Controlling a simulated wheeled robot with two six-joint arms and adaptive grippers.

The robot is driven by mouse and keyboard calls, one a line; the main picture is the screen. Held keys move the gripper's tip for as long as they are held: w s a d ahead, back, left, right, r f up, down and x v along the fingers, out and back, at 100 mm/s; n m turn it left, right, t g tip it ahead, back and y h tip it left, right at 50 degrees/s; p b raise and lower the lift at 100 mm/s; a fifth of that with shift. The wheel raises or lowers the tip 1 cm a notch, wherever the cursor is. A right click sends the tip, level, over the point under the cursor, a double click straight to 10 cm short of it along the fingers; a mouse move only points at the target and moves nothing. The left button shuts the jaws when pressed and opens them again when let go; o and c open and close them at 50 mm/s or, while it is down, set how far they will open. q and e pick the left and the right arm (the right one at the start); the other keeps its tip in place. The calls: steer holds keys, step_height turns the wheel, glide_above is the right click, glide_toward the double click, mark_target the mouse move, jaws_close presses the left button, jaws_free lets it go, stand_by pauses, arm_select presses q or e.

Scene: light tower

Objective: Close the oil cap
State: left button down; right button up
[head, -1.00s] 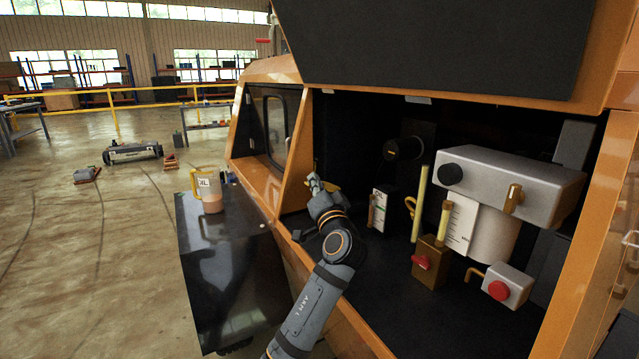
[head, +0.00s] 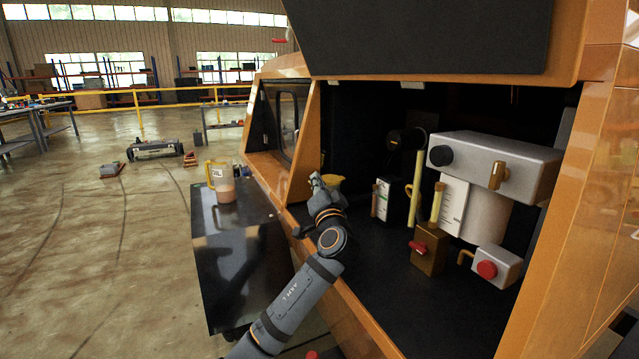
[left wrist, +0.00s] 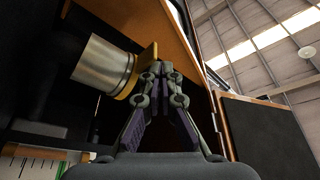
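A yellow part (head: 334,181), which I take for the oil cap, sits low inside the orange machine's open bay. In the left wrist view, a gold flange (left wrist: 149,57) ends a shiny metal cylinder (left wrist: 104,66). I take it for the same part, with the cylinder as its neck. My left gripper (left wrist: 160,68) has its fingers drawn together at the tips, right beside the gold flange. I cannot tell whether the tips touch it or pinch any of it. In the head view, my left gripper (head: 317,179) overlaps the yellow part's left side. My right gripper is out of view.
A dark table (head: 240,270) holding a yellow-handled jug (head: 222,183) stands left of the bay. Inside the bay are a grey tank (head: 495,165), a brass block with red handle (head: 430,254) and a red-button box (head: 489,268). Orange frame edges surround the bay.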

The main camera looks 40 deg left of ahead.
arm_select(q)
steer(key=shift+f, duration=0.4)
steer(key=v, duration=1.2)
steer(key=shift+r, duration=0.35)
